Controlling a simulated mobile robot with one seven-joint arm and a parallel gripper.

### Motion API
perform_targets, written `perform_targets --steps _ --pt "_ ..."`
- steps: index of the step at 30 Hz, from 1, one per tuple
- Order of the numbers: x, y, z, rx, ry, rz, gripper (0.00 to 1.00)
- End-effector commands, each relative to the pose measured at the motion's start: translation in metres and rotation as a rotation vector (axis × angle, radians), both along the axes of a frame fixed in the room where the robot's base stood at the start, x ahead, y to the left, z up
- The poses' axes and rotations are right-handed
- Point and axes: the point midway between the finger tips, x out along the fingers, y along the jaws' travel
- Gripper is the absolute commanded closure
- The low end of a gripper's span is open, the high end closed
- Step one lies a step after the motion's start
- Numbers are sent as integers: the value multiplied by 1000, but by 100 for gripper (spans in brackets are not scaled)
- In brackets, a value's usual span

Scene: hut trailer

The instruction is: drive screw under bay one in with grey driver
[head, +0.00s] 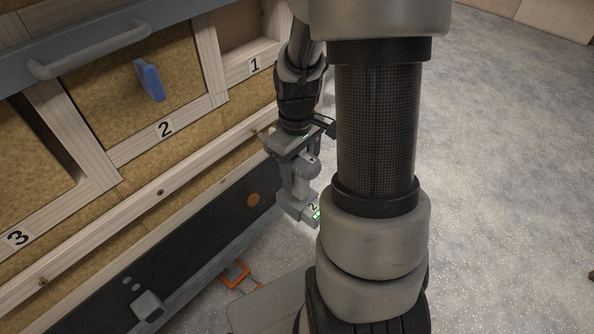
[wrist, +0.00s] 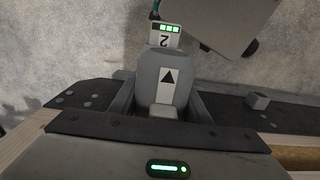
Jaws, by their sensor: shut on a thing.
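The grey driver (head: 300,180) hangs below my wrist in the head view, its base marked 2 with a green light. In the wrist view the driver (wrist: 165,75) shows its grey body with a black arrow. My gripper (head: 294,145) is shut on the driver, close beside the wooden rail (head: 210,160) under bay one (head: 245,55). A small nub shows at the rail near the driver's left side; I cannot tell if it is the screw or the driver's tip, or whether they touch. Other screw heads (head: 160,192) sit further left along the rail.
An orange bracket (head: 236,274) is near the floor. Speckled floor (head: 500,170) is clear at right.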

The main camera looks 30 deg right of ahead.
Motion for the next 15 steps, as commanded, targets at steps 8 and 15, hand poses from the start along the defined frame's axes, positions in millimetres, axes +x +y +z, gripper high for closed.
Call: perform_targets --steps 8,15 --pt "1 0 1 -1 -3 0 100" --pt "7 2 1 -1 -3 1 100"
